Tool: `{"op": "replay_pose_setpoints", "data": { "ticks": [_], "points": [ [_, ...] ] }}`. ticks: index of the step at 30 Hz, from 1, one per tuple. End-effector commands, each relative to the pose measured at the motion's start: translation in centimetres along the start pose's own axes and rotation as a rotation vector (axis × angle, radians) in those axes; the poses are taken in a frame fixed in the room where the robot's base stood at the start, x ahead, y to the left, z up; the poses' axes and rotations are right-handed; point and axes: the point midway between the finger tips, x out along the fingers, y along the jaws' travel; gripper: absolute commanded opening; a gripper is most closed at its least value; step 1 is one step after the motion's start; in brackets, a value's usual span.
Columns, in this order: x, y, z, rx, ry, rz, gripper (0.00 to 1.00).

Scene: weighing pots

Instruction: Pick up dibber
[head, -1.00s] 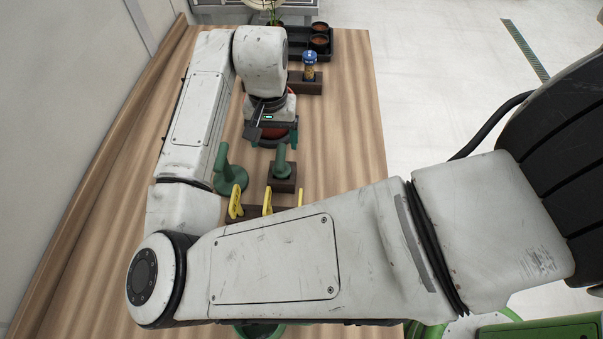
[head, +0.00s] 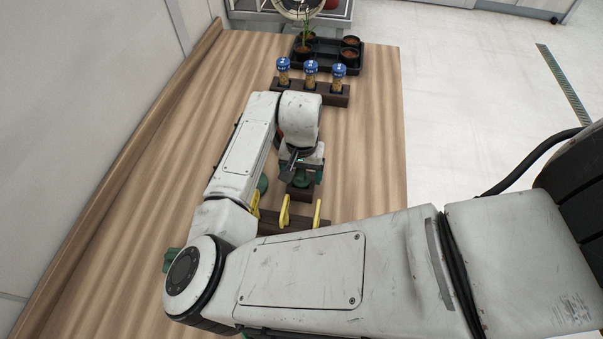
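The green-handled tool that I take to be the dibber (head: 302,182) stands in a small dark block (head: 302,195) in the middle of the bench. It is mostly hidden by my gripper (head: 303,172), which is right over it with its fingers pointing down. The fingertips are too small and covered to show whether they are open or shut, or whether they touch the handle.
Yellow tools (head: 285,210) stand in a dark rack just nearer. A green item (head: 263,184) shows beside my forearm. Blue-capped jars (head: 311,68) stand in a rack behind, with a black pot tray (head: 328,69) further back.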

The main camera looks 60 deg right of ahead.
Motion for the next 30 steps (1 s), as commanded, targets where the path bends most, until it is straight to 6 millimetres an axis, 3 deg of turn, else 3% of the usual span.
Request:
{"op": "replay_pose_setpoints", "data": {
  "ticks": [8,27,30],
  "points": [
    [0.35,0.02,-0.02,0.001,0.001,0.000,0.80],
    [0.30,-0.01,-0.01,0.000,0.001,-0.001,0.19],
    [0.29,-0.01,-0.01,0.000,0.001,-0.001,0.19]
  ]
}}
